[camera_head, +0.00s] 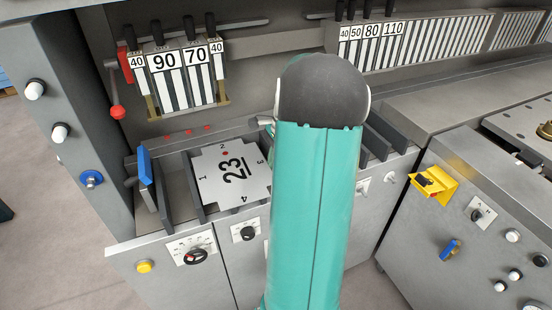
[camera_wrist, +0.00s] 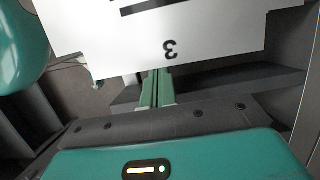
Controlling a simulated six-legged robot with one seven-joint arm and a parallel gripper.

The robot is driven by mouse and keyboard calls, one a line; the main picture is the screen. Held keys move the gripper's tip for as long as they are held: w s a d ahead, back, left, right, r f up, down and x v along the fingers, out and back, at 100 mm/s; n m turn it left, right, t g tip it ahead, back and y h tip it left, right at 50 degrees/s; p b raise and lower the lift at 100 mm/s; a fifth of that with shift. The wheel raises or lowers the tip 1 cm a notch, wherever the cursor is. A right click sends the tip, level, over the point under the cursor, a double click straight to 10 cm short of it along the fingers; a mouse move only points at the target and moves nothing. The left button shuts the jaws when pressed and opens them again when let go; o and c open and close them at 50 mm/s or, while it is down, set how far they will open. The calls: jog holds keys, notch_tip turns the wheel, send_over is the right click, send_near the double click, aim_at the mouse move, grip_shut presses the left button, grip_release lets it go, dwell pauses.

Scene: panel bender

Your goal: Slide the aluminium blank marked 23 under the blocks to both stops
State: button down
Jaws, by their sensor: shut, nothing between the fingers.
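The aluminium blank marked 23 (camera_head: 215,190) lies flat on the dark slatted bed, with notched corners and edge numbers 1 to 4 and a red dot near edge 2. Its edge marked 3 faces my arm and also shows in the wrist view (camera_wrist: 215,48). My gripper (camera_wrist: 157,76) is shut and empty, with its fingertips at that edge; I cannot tell whether they touch. In the head view my arm hides most of the gripper. The blocks, striped and labelled 40, 90, 70, 40 (camera_head: 182,82), hang behind the blank. I cannot identify the two stops for certain.
A blue-faced upright piece (camera_head: 145,166) stands left of the blank. A red-knobbed lever (camera_head: 117,111) hangs left of the blocks. More striped blocks (camera_head: 372,48) line the back right. Bare bed lies between the blue-faced piece and the blank.

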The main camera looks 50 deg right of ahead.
jog(key=shift+w+a, duration=0.35)
jog(key=shift+a, duration=0.2)
jog(key=shift+w+a, duration=0.3)
jog(key=shift+a, duration=0.25)
jog(key=shift+d+r, duration=0.1)
jog(key=shift+r, duration=0.05)
